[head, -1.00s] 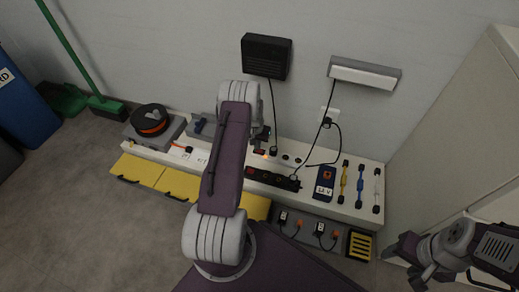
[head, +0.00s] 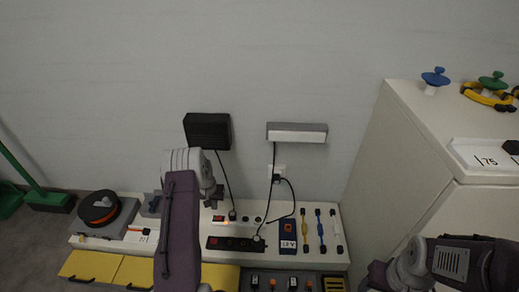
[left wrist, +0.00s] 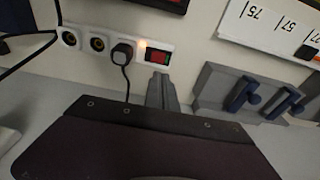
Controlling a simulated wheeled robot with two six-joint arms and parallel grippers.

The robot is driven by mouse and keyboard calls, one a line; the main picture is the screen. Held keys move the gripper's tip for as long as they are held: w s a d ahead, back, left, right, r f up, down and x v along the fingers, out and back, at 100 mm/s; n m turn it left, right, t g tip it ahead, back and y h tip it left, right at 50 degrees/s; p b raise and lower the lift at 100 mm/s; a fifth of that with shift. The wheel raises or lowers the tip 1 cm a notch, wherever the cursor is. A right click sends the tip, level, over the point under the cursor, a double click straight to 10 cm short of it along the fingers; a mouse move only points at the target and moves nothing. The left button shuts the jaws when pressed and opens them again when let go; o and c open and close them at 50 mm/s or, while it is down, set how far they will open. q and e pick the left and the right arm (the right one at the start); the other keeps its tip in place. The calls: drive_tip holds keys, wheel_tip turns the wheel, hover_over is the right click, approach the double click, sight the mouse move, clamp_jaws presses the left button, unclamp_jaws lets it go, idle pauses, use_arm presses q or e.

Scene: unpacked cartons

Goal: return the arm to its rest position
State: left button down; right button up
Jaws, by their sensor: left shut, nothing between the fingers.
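My left arm rises from the bottom of the head view, over the white bench (head: 325,262). Its gripper (head: 214,197) is small and partly hidden by the wrist, near the red lit switch (head: 218,218). In the left wrist view the left gripper's fingers (left wrist: 163,92) are closed together and empty, below the red switch (left wrist: 158,57) in the picture. A gap or contact there cannot be told. My right gripper (head: 375,278) is at the lower right, partly cut off by the frame edge; its jaws are unclear.
A black box (head: 207,131) and a grey-white fixture (head: 297,133) hang on the wall with cables. A power strip (head: 235,243) and a cable reel (head: 100,208) sit on the bench. A tall pale cabinet (head: 400,165) stands right. Open wall space lies above the arm.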

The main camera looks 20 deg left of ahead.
use_arm(q)
drive_tip(key=w+d+r+m+t+p, duration=0.1)
drive_tip(key=w+d+r+p, duration=0.2)
drive_tip(key=r, duration=0.4)
drive_tip(key=w+d+r+m+p, duration=0.1)
drive_tip(key=w+d+r+p, duration=0.15)
drive_tip(key=r, duration=0.55)
drive_tip(key=s+d+r+m+t+p, duration=0.15)
drive_tip(key=d+r+p, duration=0.25)
drive_tip(key=d+r, duration=0.7)
drive_tip(key=s+d+r+m+p, duration=0.1)
drive_tip(key=s+d+r+p, duration=0.4)
drive_tip(key=s+r, duration=0.6)
drive_tip(key=s+d+f+g, duration=0.1)
drive_tip(key=s+f+g, duration=0.15)
drive_tip(key=s, duration=0.45)
drive_tip(key=s+d+f+g, duration=0.1)
drive_tip(key=s+f, duration=0.2)
drive_tip(key=s, duration=0.4)
wheel_tip(320, 180, up, 38)
drive_tip(key=n+p, duration=0.1)
drive_tip(key=p, duration=3.6)
drive_tip(key=shift+w+h, duration=0.4)
